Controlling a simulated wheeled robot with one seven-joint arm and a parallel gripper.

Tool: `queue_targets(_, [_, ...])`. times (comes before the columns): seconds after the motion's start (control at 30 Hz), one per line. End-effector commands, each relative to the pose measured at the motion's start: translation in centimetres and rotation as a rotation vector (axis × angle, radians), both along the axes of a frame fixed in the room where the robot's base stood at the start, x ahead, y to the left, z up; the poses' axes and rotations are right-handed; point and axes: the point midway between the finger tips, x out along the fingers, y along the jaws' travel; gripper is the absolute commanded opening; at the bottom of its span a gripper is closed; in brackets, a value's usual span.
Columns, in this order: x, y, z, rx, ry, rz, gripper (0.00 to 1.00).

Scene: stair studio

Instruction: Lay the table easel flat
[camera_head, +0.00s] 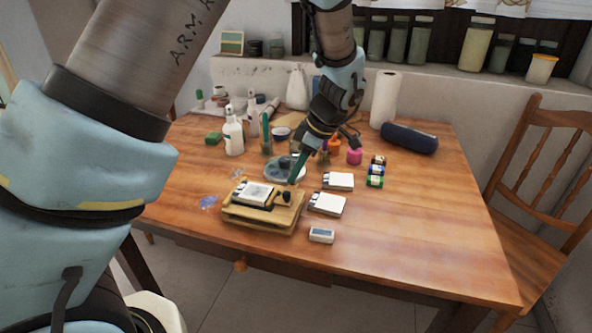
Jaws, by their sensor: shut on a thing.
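The table easel (234,213) is a low, light-wood frame near the front left of the table. Its upper panel lies low over its base, close to level; any small remaining tilt is hard to judge from here. A small white canvas or pad (256,192) with dark marks lies on it. My gripper (293,181) reaches down from behind, its slim teal end at the easel's back right corner, next to a dark knob-like part. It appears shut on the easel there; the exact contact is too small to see.
White pads (327,204) and a small white box (321,236) lie right of the easel. Small jars (375,181), a pink pot (354,157), a dark blue roll (409,138) and a white bottle (233,137) stand farther back. The table's right front is clear.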

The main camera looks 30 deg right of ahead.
Motion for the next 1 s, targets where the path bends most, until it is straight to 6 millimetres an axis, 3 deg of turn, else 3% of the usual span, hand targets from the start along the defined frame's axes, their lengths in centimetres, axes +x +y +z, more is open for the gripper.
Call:
queue_targets(0.17, [-0.5, -0.4, -0.4, -0.005, 0.007, -0.006, 0.00])
queue_targets(0.2, [-0.5, -0.4, -0.4, -0.005, 0.007, -0.007, 0.29])
queue_targets(0.43, [-0.3, -0.2, -0.3, -0.003, 0.006, -0.005, 0.54])
queue_targets(0.77, [-0.3, -0.3, 0.3, -0.003, 0.002, -0.004, 0.54])
queue_targets(1.0, [-1.4, -1.6, 3.9, -0.008, 0.001, -0.004, 0.54])
